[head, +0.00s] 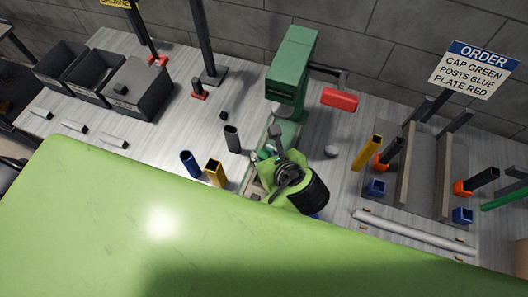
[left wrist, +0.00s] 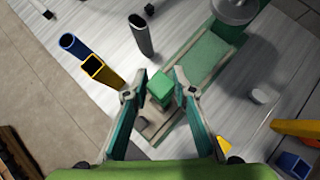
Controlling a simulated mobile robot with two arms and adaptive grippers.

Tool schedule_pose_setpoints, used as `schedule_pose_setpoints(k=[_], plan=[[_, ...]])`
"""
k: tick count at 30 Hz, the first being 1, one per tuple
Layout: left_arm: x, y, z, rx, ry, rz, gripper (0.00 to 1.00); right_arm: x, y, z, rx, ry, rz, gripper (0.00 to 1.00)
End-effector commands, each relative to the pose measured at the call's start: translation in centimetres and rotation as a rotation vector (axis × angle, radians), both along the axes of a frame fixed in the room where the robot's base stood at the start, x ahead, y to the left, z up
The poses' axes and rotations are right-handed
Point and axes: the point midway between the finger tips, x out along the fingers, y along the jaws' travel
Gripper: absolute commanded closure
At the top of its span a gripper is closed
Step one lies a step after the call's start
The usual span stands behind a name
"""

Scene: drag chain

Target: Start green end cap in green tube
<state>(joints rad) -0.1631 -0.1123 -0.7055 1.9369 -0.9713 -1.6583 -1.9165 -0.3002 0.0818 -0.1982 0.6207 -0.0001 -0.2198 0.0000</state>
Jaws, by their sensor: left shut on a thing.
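A small green block (left wrist: 160,86), which looks like the green end cap, sits between the fingertips of my left gripper (left wrist: 160,92) in the left wrist view. The fingers are closed on its sides. In the head view my left gripper (head: 266,160) is low in front of the green press, and my wrist hides most of the block. I cannot tell whether a green tube is under the block. A long green piece (head: 505,198), possibly a tube, shows at the right edge of the head view. My right gripper is not in view.
The green press (head: 292,68) with a red handle (head: 339,99) stands behind my left gripper. Blue (head: 190,163), yellow (head: 215,172) and grey (head: 232,138) tubes stand to its left. Dark bins (head: 135,86) are at the far left; a rack with rails (head: 433,170) is at the right.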

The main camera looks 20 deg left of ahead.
Motion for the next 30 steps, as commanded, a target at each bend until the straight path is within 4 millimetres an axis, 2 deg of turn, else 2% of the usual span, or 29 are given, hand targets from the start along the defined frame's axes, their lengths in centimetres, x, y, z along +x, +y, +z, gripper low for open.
schedule_pose_setpoints(k=[8, 30], plan=[[0.01, -0.01, 0.11, 0.001, 0.000, -0.001, 0.87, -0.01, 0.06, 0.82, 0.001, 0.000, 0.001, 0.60], [0.01, 0.01, 0.01, 0.000, 0.000, 0.000, 0.87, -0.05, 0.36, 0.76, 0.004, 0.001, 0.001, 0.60]])
